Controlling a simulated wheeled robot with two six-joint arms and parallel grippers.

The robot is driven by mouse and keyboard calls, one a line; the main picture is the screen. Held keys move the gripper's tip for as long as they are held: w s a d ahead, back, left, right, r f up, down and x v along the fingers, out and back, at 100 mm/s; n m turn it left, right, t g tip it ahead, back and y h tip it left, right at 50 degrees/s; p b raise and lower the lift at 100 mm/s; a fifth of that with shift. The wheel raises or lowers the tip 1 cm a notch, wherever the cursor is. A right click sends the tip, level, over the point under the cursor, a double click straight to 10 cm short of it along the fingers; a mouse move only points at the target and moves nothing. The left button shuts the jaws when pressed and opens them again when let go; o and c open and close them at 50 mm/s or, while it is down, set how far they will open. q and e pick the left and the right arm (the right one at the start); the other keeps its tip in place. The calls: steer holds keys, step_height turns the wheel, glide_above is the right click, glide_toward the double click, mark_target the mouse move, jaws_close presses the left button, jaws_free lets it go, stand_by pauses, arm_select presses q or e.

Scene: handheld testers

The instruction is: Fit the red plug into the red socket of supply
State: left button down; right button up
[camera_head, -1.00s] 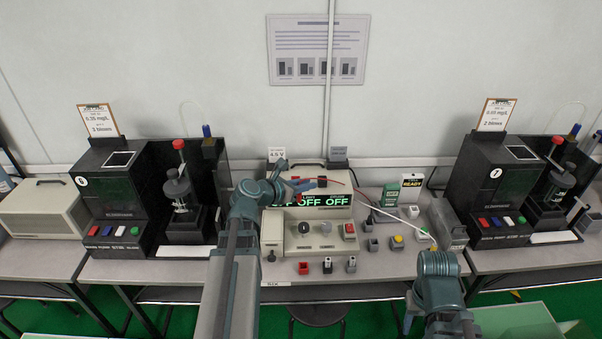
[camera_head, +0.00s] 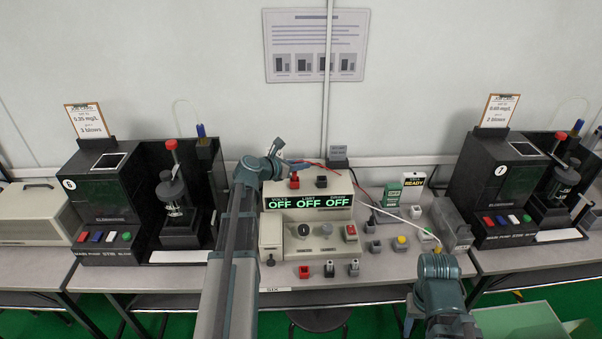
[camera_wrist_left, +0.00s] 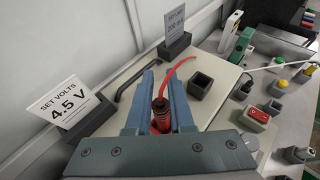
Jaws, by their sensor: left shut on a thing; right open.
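The supply (camera_head: 325,228) is a beige box with a green display reading OFF on the bench, centre in the head view. The red socket (camera_head: 294,182) is on its top, left of a dark socket (camera_head: 321,182). My left gripper (camera_head: 300,164) is behind the red socket in the picture. In the left wrist view its fingers (camera_wrist_left: 160,98) are shut on the red plug (camera_wrist_left: 161,106), with its red cable (camera_wrist_left: 180,67) curving away. Red shows below the plug; I cannot tell whether plug and socket touch. My right gripper (camera_head: 437,250) is at the bench's right, its fingers mostly hidden.
Black testers (camera_head: 103,195) and (camera_head: 496,190) flank the supply. A SET VOLTS 4.5 V card (camera_wrist_left: 62,105) and a handle (camera_wrist_left: 131,78) are close to my left gripper. Several small blocks, including a red one (camera_head: 305,271), lie on the bench. A white cable (camera_head: 385,212) crosses the right side.

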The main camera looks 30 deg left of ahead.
arm_select(q)
step_height(320, 180, down, 2)
steer(key=shift+f+b, duration=0.1)
steer(key=shift+b, duration=0.55)
arm_select(e)
step_height(320, 180, down, 2)
arm_select(q)
steer(key=c, duration=0.8)
jaws_free()
arm_select(e)
steer(key=shift+f, duration=0.1)
arm_select(q)
steer(key=shift+r, duration=0.2)
steer(key=p+v, duration=0.5)
steer(key=v, duration=0.7)
arm_select(e)
step_height(320, 180, up, 5)
steer(key=shift+f, duration=0.1)
